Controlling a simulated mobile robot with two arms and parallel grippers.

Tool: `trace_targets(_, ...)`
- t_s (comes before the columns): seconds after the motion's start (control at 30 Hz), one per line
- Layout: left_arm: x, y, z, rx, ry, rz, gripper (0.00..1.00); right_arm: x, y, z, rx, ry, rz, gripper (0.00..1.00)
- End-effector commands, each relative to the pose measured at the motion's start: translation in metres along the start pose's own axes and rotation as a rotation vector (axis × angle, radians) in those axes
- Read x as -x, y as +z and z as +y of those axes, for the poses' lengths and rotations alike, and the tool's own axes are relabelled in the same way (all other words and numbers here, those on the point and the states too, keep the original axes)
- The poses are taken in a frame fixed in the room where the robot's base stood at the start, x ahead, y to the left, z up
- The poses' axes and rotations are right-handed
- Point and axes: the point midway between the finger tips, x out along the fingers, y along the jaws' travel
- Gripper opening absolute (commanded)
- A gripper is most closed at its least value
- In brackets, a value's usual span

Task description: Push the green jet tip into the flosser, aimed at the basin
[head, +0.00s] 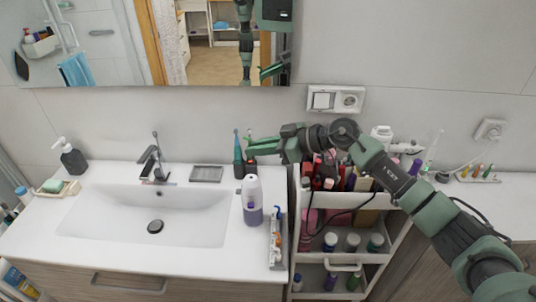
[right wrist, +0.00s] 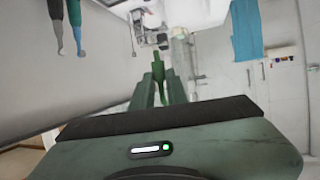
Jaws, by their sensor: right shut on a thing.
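My right gripper (head: 254,147) reaches in from the right and is held above the counter, right of the basin. In the right wrist view its fingers (right wrist: 160,92) are shut on the slim green jet tip (right wrist: 158,70), which sticks out past them. In the head view the tip cannot be told apart from the green fingers. The likely flosser (head: 251,200), white above with a purple lower part, stands upright on the counter at the basin's right edge, below my gripper and apart from it. The white basin (head: 190,228) lies to its left. My left gripper is not in view.
Two dark upright handles, one teal (head: 238,158), stand by the wall behind the flosser. A narrow tray (head: 276,255) of small items lies right of it. A packed cart (head: 306,258) stands further right. Coloured tips sit in a rack (head: 478,178). A faucet (head: 151,163) rises behind the basin.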

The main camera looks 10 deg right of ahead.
Motion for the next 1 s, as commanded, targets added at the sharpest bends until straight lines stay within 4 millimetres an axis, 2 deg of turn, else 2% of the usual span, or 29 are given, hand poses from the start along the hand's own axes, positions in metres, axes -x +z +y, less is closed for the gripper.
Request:
trace_targets(0.37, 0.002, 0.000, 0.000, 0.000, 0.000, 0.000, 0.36, -0.001, -0.002, 0.000, -0.001, 0.000, -0.002, 0.00)
trace_targets(0.63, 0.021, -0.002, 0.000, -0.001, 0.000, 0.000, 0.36, 0.001, -0.005, 0.000, -0.003, -0.002, -0.003, 0.00)
trace_targets(0.7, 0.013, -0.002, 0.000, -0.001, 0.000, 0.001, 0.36, -0.005, 0.008, -0.001, -0.004, -0.003, -0.003, 0.00)
trace_targets(1.0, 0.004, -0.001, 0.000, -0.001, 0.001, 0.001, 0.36, -0.016, 0.035, 0.000, -0.004, -0.001, -0.002, 0.00)
